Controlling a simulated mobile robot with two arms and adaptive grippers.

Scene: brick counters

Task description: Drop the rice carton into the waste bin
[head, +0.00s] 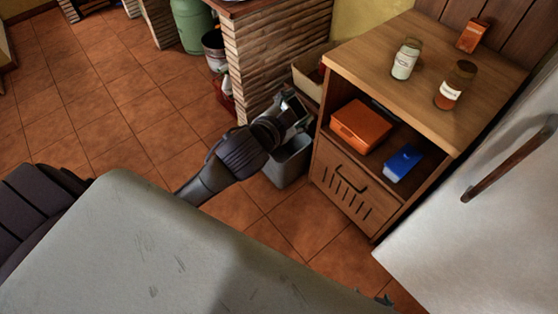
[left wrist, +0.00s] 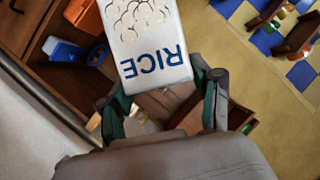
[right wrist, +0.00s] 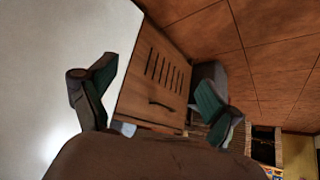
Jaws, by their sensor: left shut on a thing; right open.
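The white rice carton (left wrist: 148,38), with "RICE" lettering, is between the fingers of my left gripper (left wrist: 162,100) in the left wrist view. In the head view my left gripper (head: 291,112) is above the grey waste bin (head: 288,164), which stands on the floor beside the wooden cabinet. The gripper hides most of the carton there. The bin is partly covered by my left arm. My right gripper (right wrist: 155,105) is open and empty in the right wrist view, with a grey bin (right wrist: 206,78) beyond it.
The wooden cabinet (head: 352,192) holds an orange box (head: 361,126) and a blue box (head: 403,163) on its shelf. Two jars and a small orange box stand on top. A brick counter (head: 268,62) is behind the bin. A white door with a handle is at right.

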